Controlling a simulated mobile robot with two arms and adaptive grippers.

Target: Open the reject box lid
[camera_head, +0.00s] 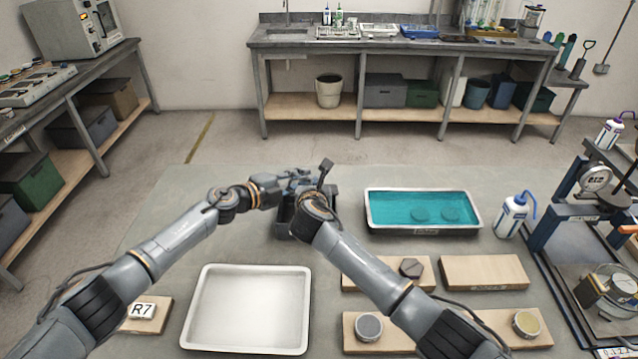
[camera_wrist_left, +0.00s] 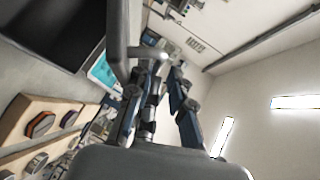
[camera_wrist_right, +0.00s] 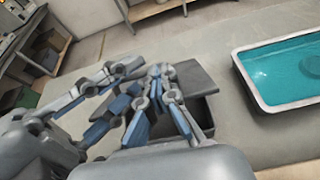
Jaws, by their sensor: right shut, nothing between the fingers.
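The dark grey reject box (camera_head: 289,227) stands on the table in the middle of the head view, partly hidden by my arms. In the right wrist view, its grey lid (camera_wrist_right: 194,76) appears raised, with a dark gap above the box wall (camera_wrist_right: 207,108). How far it is raised is unclear. My left gripper (camera_head: 301,180) is at the box; in the left wrist view its fingertips (camera_wrist_left: 161,72) are close to a grey bar (camera_wrist_left: 121,40), and whether they grip it is unclear. My right gripper (camera_wrist_right: 156,72) is shut and empty, in front of the lid.
A tray of teal liquid (camera_head: 424,231) lies right of the box. An empty white tray (camera_head: 248,347) is in front. Wooden boards (camera_head: 484,272) with small discs, a wash bottle (camera_head: 513,216) and a blue-framed device (camera_head: 560,215) fill the right side. The table left of the box is clear.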

